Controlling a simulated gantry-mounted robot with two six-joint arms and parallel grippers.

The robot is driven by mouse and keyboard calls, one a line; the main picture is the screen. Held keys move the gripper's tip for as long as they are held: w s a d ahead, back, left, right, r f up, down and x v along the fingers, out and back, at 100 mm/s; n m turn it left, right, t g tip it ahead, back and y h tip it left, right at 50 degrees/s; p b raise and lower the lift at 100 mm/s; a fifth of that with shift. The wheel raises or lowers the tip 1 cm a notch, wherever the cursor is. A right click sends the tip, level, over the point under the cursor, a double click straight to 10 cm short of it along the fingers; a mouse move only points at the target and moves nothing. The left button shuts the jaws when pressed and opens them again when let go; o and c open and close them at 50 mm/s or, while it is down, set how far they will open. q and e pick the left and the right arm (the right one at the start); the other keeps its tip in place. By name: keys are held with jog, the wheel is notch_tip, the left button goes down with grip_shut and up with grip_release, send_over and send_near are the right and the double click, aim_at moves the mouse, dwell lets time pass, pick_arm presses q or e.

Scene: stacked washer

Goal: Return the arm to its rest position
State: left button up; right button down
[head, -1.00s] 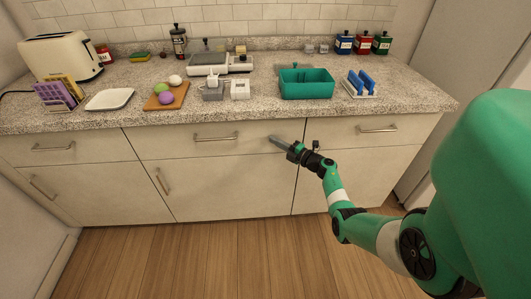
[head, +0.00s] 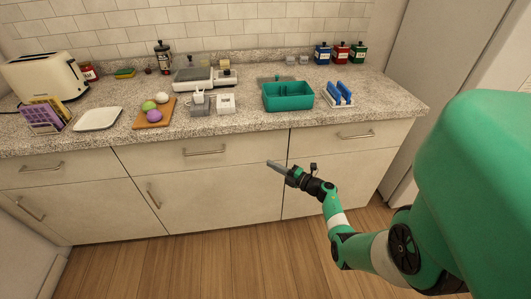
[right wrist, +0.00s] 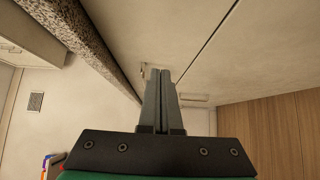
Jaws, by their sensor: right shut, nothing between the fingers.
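My right gripper (head: 274,165) is shut and empty. It is in front of the cabinet fronts, below the counter's front edge, and points left in the head view. In the right wrist view its two fingers (right wrist: 161,75) lie together with nothing between them. The green right arm comes in from the right side of the head view. My left gripper is not in view.
A speckled counter (head: 230,128) holds a toaster (head: 45,77), a teal bin (head: 288,97), a cutting board (head: 153,119) and a blue-slotted rack (head: 340,97). Drawer handles (head: 204,152) stick out of the cabinets. The wooden floor (head: 210,265) in front is clear.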

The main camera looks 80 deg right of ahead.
jog(key=p+v, duration=0.1)
jog(key=v, duration=0.4)
jog(key=shift+s+d+r, duration=0.1)
jog(key=shift+d+r, duration=0.05)
jog(key=shift+d, duration=0.05)
jog(key=shift+a, duration=0.1)
